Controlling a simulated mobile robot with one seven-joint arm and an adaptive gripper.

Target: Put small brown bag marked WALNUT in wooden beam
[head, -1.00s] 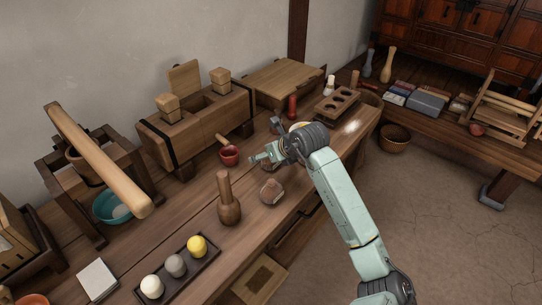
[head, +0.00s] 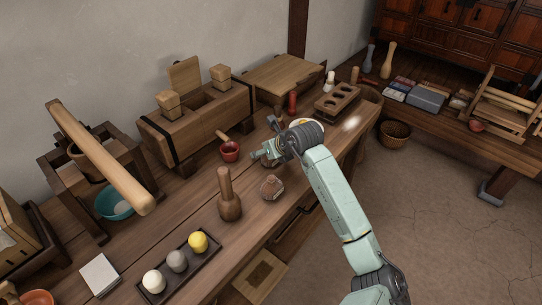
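A small brown bag (head: 271,187) with a pale label sits on the long workbench, near its front edge; its lettering is too small to read. Another small brownish item (head: 269,161) lies just behind it, partly hidden by my gripper. The wooden beam (head: 215,124) is a thick block on feet at the back of the bench, with a slot in its top and upright wooden blocks in it. My gripper (head: 266,138) is above the bench, right of the beam and behind the labelled bag. Its fingers are spread apart, and nothing shows held between them.
A red cup (head: 230,152) stands between the beam and my gripper. A wooden pestle (head: 228,197) stands left of the bag. A dark tray (head: 207,262) with three balls lies in front. A holed wooden block (head: 338,101) and a red bottle (head: 292,103) are behind my arm.

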